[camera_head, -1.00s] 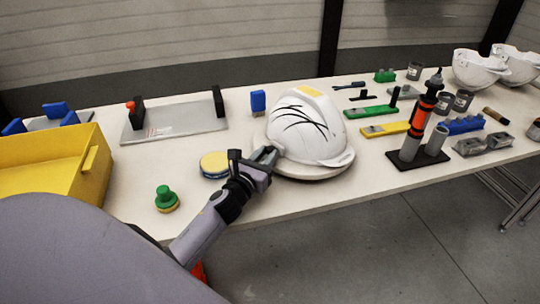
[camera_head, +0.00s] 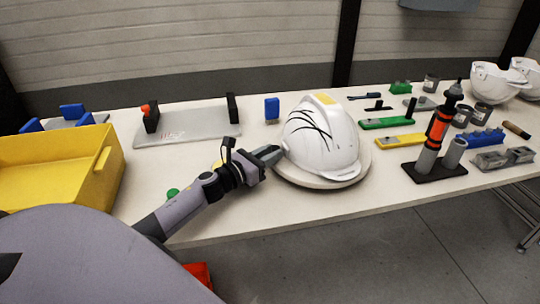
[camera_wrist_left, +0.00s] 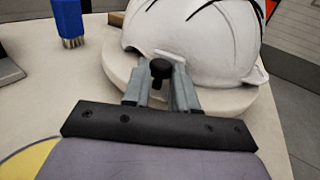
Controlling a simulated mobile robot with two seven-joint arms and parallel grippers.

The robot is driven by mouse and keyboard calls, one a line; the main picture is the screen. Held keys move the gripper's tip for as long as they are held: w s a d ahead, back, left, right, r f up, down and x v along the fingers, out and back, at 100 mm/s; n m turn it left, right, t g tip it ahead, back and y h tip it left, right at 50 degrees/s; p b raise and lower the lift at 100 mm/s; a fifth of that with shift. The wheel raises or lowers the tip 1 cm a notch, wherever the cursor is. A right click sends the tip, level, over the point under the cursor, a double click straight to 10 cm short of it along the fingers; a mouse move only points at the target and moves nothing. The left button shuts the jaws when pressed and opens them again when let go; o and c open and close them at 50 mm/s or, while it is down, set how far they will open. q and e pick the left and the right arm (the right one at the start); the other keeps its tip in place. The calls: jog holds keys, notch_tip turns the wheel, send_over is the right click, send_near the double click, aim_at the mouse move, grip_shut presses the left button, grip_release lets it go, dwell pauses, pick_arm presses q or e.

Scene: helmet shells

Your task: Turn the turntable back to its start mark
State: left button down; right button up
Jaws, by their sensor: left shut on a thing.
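The turntable (camera_head: 297,178) is a round off-white disc on the table, carrying a white helmet shell (camera_head: 325,150) with black curved lines and a yellow patch on top. In the left wrist view, the disc rim (camera_wrist_left: 112,78) and the helmet (camera_wrist_left: 200,35) lie just beyond my fingers. My left gripper (camera_head: 275,154) is at the turntable's left edge. Its fingers in the wrist view (camera_wrist_left: 159,68) are shut on a small black knob (camera_wrist_left: 160,73) beside the helmet. I cannot make out a start mark in these views. My right gripper is out of view.
A yellow bin (camera_head: 75,180) stands at left, near a grey plate (camera_head: 185,127). A blue brush (camera_head: 272,109) stands behind the turntable. A black stand (camera_head: 435,171) with an orange-banded tool is at right.

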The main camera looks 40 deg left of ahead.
pick_arm(q)
jog(key=c, duration=0.9)
grip_release()
jog(key=shift+d, duration=0.1)
jog(key=shift+s+a, duration=0.2)
jog(key=shift+s, duration=0.4)
jog(key=shift+s+a+b, duration=0.15)
jog(key=shift+s, duration=0.8)
jog(key=shift+s+a+b, duration=0.1)
jog(key=shift+s+a, duration=0.1)
jog(key=shift+s, duration=0.8)
jog(key=shift+s+a+b, duration=0.15)
jog(key=shift+s, duration=0.8)
